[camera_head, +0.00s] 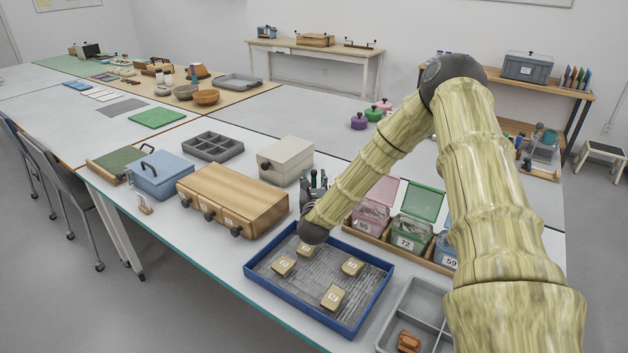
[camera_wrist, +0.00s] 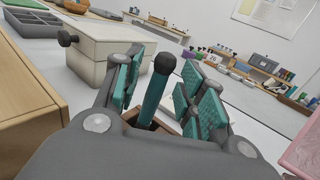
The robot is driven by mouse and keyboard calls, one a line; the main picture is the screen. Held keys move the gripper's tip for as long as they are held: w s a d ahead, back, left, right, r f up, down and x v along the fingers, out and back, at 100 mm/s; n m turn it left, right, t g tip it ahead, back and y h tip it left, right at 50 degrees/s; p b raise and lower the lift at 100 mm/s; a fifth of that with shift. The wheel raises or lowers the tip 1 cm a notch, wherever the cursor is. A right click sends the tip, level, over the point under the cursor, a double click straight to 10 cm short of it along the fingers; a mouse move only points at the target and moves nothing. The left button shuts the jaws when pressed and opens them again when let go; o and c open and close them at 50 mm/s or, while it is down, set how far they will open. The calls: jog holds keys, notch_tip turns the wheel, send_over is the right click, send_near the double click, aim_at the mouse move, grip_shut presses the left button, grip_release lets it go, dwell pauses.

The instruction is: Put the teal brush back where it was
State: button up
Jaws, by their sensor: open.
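The teal brush (camera_wrist: 154,97), a teal handle with a round black end, stands close to upright between the fingers of my gripper (camera_wrist: 166,84) in the wrist view. The fingers with teal pads are spread on both sides of it, and a gap shows on the right. The brush's lower end goes down into a small brown wooden holder (camera_wrist: 141,121), mostly hidden by my gripper. In the head view my gripper (camera_head: 314,186) is behind the blue tray, and the arm hides much of the holder; I cannot make out the brush there.
A blue tray (camera_head: 257,279) with several labelled tan blocks lies in front. A wooden drawer box (camera_head: 232,196) and a cream box (camera_head: 286,160) stand to the left. Lidded bins (camera_head: 411,229) stand at right, with a grey divided tray (camera_head: 385,335) in front of them.

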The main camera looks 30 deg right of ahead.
jog(key=b+v, duration=0.2)
jog(key=v, duration=0.9)
jog(key=shift+s, duration=0.15)
